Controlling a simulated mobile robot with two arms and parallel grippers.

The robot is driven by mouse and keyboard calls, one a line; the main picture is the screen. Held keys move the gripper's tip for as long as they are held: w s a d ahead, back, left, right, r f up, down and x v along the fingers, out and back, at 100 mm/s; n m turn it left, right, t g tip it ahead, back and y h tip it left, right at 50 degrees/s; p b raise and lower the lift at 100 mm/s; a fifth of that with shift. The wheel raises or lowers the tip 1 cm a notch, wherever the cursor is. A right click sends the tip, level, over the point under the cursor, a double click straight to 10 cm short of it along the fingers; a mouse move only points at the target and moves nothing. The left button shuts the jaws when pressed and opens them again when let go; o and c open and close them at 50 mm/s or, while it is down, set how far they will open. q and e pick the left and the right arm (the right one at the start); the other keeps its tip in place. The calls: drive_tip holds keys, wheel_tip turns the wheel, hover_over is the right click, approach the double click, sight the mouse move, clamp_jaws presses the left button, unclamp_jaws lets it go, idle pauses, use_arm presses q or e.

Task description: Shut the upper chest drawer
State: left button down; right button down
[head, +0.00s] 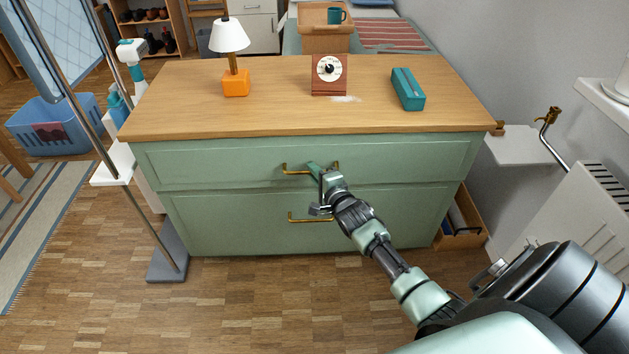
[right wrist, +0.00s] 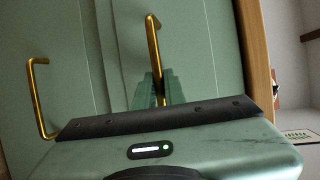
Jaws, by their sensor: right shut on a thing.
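The green chest has an upper drawer (head: 222,164) and a lower drawer (head: 235,218), each with a brass bar handle. No drawer inside shows under the top; the upper front looks close to the chest, but I cannot tell if a small gap is left. My right gripper (head: 317,172) is shut on the right part of the upper drawer's handle (head: 293,171). In the right wrist view that handle (right wrist: 152,45) passes between the green fingertips (right wrist: 158,90). The lower handle (right wrist: 36,100) shows at the left there. My left gripper is not in view.
On the wooden top (head: 180,105) stand a lamp (head: 235,82), a red-brown dial clock (head: 329,75) and a teal box (head: 407,89). A metal stand (head: 166,255) is at the chest's left. A radiator (head: 575,215) and open wooden box (head: 462,225) are at the right. Floor in front is clear.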

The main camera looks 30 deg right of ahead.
drive_tip(key=shift+w+d+r, duration=0.1)
drive_tip(key=shift+w+d, duration=0.3)
drive_tip(key=shift+w, duration=0.2)
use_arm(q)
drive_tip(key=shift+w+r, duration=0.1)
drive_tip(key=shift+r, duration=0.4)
use_arm(e)
drive_tip(key=c, duration=1.5)
unclamp_jaws()
drive_tip(key=shift+w, duration=0.1)
